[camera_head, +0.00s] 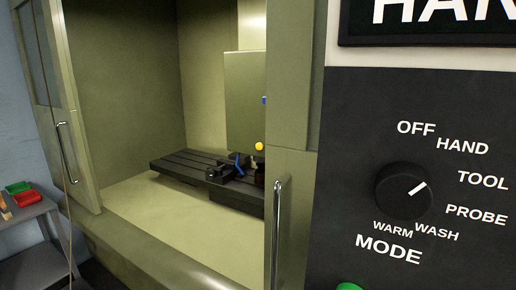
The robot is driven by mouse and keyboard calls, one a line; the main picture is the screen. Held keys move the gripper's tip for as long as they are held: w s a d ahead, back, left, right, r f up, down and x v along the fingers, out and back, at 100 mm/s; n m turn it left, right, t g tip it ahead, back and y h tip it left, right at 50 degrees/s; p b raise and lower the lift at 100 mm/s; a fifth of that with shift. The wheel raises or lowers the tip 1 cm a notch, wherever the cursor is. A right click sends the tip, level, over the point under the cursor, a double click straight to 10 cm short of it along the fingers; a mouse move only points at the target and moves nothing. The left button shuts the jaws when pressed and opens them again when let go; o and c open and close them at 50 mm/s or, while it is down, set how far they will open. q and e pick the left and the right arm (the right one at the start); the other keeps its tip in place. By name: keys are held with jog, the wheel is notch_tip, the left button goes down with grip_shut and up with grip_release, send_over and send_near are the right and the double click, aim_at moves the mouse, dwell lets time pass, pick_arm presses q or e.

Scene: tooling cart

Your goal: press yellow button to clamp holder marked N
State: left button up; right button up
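A small round yellow button (259,146) shows inside the machine, at the right edge of the opening. It appears to be on the panel (245,98) behind the dark slotted table. A dark fixture (222,174) with a blue part (239,162) sits on that slotted table (178,164). No holder with a readable N mark is visible; the right door hides part of the interior. Neither of my grippers is in view.
The right door handle (277,230) stands beside the opening; the left door handle (66,150) is further left. A black panel has a mode knob (404,191) pointing up-right toward TOOL. A grey cart (36,232) holds green (19,187) and red (26,198) bins.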

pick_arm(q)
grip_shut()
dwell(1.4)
